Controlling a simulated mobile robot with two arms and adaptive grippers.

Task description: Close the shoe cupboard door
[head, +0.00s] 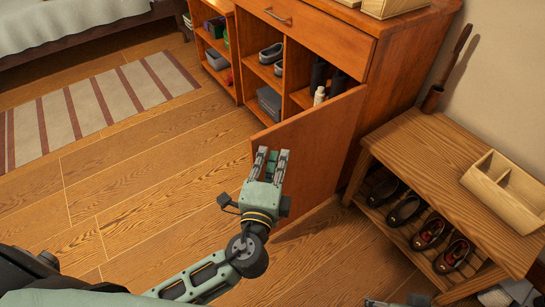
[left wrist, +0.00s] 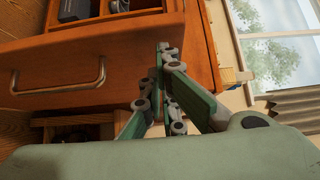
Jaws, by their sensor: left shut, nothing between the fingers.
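The shoe cupboard (head: 335,42) stands at the top of the head view. Its orange-brown door (head: 315,150) stands open, swung out from the front and hinged on the right side. Shoes and a white bottle (head: 319,96) show in the open compartment behind it. My left gripper (head: 272,154) is shut and empty, in front of the door's outer face near its free edge. I cannot tell whether it touches the door. In the left wrist view, the left fingers (left wrist: 165,90) are close to orange-brown wood. Small parts at the head view's bottom right may be my right gripper, too cut off to read.
A low wooden shoe bench (head: 445,165) with several shoes stands right of the door, carrying a divided wooden box (head: 505,185). A striped rug (head: 95,105) lies at left. The wooden floor (head: 150,190) is clear.

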